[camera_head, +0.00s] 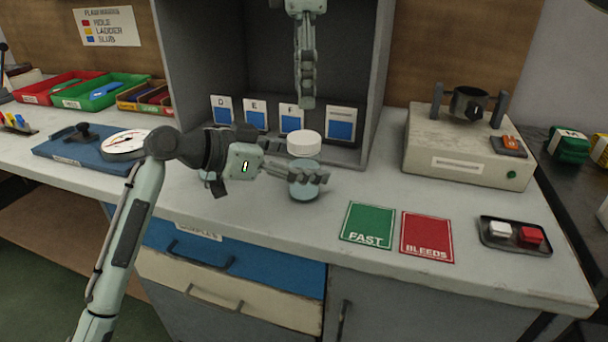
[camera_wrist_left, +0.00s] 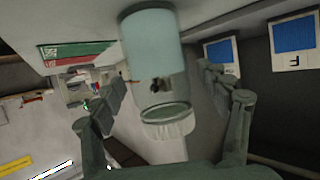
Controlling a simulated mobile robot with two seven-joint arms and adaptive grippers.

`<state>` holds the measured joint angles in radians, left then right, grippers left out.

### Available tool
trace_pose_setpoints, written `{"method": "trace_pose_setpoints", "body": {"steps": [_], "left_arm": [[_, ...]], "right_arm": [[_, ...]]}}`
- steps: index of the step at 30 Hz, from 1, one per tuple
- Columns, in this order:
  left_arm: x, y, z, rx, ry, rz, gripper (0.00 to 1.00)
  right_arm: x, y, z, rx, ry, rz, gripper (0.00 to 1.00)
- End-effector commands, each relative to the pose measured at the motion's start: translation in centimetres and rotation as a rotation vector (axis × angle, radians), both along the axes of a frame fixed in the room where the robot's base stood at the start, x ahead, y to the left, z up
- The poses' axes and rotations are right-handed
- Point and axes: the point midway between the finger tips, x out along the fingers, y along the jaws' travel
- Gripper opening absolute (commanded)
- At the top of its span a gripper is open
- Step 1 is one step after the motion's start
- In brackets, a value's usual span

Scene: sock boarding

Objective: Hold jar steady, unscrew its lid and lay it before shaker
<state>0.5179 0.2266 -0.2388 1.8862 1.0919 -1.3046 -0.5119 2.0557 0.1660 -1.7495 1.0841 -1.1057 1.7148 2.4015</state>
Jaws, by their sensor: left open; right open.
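A jar (camera_head: 303,189) with pale blue-green contents stands upright on the counter. Its white lid (camera_head: 304,143) is on top. My left gripper (camera_head: 318,179) is at the jar's body, fingers open on either side. In the left wrist view, which is turned over, the jar (camera_wrist_left: 152,45) lies between the spread fingers, with the white ribbed lid (camera_wrist_left: 168,127) lower in the picture. My right gripper (camera_head: 307,103) points down above the lid, clear of it; its fingers look close together from this side. A beige machine (camera_head: 455,145), apparently the shaker, stands at the right.
A green FAST card (camera_head: 367,225) and red BLEEDS card (camera_head: 427,236) lie right of the jar. A dark tray (camera_head: 514,235) holds a white and a red block. Blue-marked cards (camera_head: 290,120) stand behind the jar. Counter before the beige machine (camera_head: 440,195) is clear.

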Motion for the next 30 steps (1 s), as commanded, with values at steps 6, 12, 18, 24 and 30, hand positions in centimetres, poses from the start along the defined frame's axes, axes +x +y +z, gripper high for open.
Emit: {"method": "trace_pose_setpoints", "body": {"steps": [6, 12, 18, 24, 30], "left_arm": [[0.03, -0.03, -0.01, 0.0, 0.0, 0.0, 0.76], [0.03, -0.01, -0.01, 0.0, 0.0, 0.0, 0.52], [0.02, 0.0, -0.01, 0.0, 0.0, 0.0, 0.27], [0.02, 0.0, -0.01, 0.0, 0.0, 0.0, 0.03], [0.02, 0.01, -0.02, 0.001, 0.0, 0.0, 0.0]], "right_arm": [[0.0, 0.01, -0.02, 0.001, 0.0, 0.0, 0.65], [0.0, 0.02, -0.02, 0.001, 0.0, 0.001, 0.65], [0.0, 0.02, -0.02, 0.001, 0.0, 0.001, 0.65], [0.0, 0.02, -0.01, 0.001, 0.0, 0.001, 0.65], [-0.01, 0.06, -0.09, 0.003, 0.002, 0.002, 0.65]]}}
